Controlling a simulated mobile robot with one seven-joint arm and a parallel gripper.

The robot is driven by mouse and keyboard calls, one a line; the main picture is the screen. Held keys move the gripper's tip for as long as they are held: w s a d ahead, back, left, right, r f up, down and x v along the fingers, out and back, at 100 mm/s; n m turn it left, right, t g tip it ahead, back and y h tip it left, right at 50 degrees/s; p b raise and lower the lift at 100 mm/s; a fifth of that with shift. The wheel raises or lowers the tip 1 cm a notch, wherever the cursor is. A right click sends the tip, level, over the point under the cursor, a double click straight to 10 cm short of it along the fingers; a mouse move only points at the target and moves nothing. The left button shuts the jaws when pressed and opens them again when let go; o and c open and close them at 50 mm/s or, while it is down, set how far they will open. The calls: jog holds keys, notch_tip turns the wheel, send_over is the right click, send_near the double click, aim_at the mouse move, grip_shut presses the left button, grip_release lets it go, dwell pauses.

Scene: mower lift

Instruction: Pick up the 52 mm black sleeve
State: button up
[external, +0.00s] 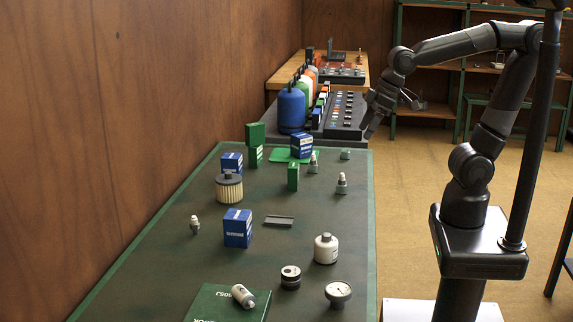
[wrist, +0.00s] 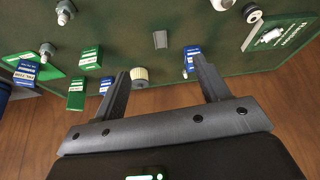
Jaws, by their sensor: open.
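A short black cylinder with a pale metallic top (external: 291,277) stands upright near the front of the green table. It is the closest match to the black sleeve, but its size cannot be read. It also shows at the upper right of the wrist view (wrist: 252,13). My gripper (external: 370,124) is far from it, in the air past the far right corner of the table. In the wrist view my gripper (wrist: 160,66) has its two fingers apart, with nothing held between them.
A dark grey channel (external: 279,221), blue box (external: 238,229) and pleated filter (external: 229,189) stand farther back.

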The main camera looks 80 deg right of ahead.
jog(key=w+a+f+n, duration=0.2)
jog(key=w+a, duration=0.5)
jog(key=n+g, duration=0.3)
send_near(291, 272)
jog(key=shift+s+d+f+y, duration=0.1)
jog(key=shift+d+y, duration=0.3)
jog(key=shift+t, duration=0.3)
jog(key=x, duration=1)
jog(key=shift+s+f, duration=0.15)
jog(key=shift+f, duration=0.2)
jog(key=shift+r, duration=0.1)
jog(key=c, duration=1.4)
jog(key=shift+r, duration=0.1)
jog(key=shift+c, duration=0.2)
